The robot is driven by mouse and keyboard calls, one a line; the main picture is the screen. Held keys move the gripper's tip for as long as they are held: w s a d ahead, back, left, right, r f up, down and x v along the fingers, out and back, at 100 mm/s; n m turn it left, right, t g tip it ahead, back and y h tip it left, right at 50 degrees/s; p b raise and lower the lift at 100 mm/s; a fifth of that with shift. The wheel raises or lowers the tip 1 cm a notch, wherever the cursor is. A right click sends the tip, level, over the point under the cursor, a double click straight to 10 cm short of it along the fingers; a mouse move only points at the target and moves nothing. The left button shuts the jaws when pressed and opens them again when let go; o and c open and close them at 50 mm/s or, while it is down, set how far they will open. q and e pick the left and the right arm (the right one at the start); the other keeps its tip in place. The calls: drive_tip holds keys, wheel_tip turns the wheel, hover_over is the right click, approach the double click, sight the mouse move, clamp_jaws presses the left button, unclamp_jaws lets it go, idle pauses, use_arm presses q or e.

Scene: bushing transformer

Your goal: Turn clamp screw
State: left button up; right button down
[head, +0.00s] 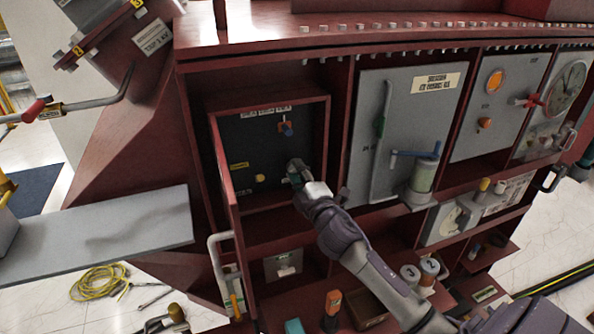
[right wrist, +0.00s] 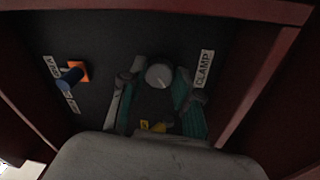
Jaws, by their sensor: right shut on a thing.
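The clamp screw (right wrist: 158,75) shows in the right wrist view as a round grey knob with a pale line on its face. It sits on the dark panel (right wrist: 120,30) beside a label reading CLAMP (right wrist: 203,70). My right gripper (right wrist: 157,88) has its green-padded fingers on both sides of the knob and is shut on it. In the head view my right gripper (head: 296,174) reaches into the open red compartment at its lower right and hides the screw. My left gripper is not in view.
A blue knob on an orange base (head: 286,127) sits higher on the panel, and a yellow knob (head: 260,178) lower left. The compartment's red door (head: 223,170) stands open on the left. A grey door with a handle (head: 400,130) is to the right. A grey shelf (head: 110,235) juts out left.

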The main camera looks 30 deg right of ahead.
drive_tip(key=shift+n, duration=0.5)
drive_tip(key=c, duration=0.8)
unclamp_jaws()
drive_tip(key=v, duration=1.2)
drive_tip(key=shift+s, duration=0.1)
drive_tip(key=shift+d, duration=0.1)
